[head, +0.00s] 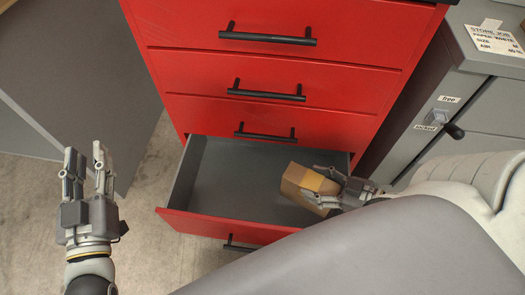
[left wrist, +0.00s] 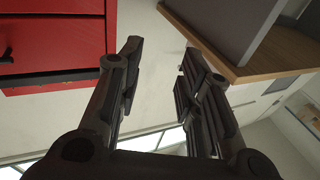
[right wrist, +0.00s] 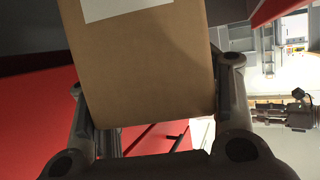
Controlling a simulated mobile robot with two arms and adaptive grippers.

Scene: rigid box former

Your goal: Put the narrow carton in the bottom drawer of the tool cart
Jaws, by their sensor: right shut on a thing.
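The narrow carton (head: 294,179) is a brown cardboard box with a lighter tape band. My right gripper (head: 326,187) is shut on it, over the right part of the open drawer (head: 225,170). In the right wrist view the carton (right wrist: 145,65) fills the space between the fingers and shows a white label. I cannot tell whether it touches the drawer floor. The drawer is the lowest one visible on the red tool cart (head: 290,65), pulled well out, grey inside and otherwise empty. My left gripper (head: 85,165) is open and empty, left of the cart; its spread fingers show in the left wrist view (left wrist: 160,65).
The cart's upper drawers, with black bar handles (head: 266,92), are shut. A grey cabinet (head: 455,100) with a black lever stands close on the right. A grey panel (head: 80,75) stands at the left. Bare floor (head: 155,160) lies between my left gripper and the drawer.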

